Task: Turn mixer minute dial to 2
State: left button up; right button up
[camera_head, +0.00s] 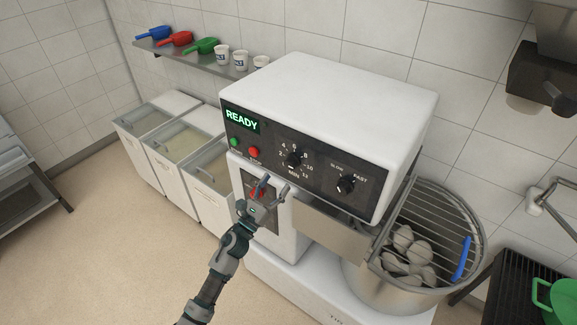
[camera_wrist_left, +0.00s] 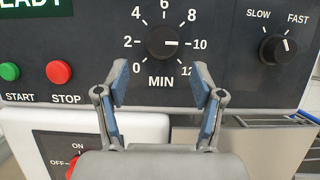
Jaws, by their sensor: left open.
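The mixer minute dial (camera_head: 294,160) is a round black knob on the dark control panel, marked MIN, with numbers from 0 to 12 around it. In the left wrist view the dial (camera_wrist_left: 162,42) has its white mark pointing right, toward 10. My left gripper (camera_head: 274,186) is open and empty, just below the dial in the head view. In the left wrist view its fingers (camera_wrist_left: 161,80) stand apart on either side below the dial, and I see no contact. My right gripper is in neither view.
Green START (camera_wrist_left: 9,71) and red STOP (camera_wrist_left: 59,71) buttons sit left of the dial. A SLOW/FAST knob (camera_wrist_left: 278,49) is to the right. A red ON/OFF switch (camera_wrist_left: 72,167) is below. The caged mixer bowl (camera_head: 382,296) stands at the right.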

aim_at(287, 166)
pick_arm(q)
jog(key=x, duration=0.7)
jog(key=shift+s+d, duration=0.1)
jog(key=shift+d, duration=0.65)
jog(key=shift+a, duration=0.3)
jog(key=shift+c, duration=0.3)
jog(key=shift+a, duration=0.3)
jog(key=c, duration=0.4)
jog(key=shift+a, duration=0.25)
jog(key=c, duration=0.4)
jog(key=shift+c, duration=1.4)
jog(key=shift+r, duration=0.1)
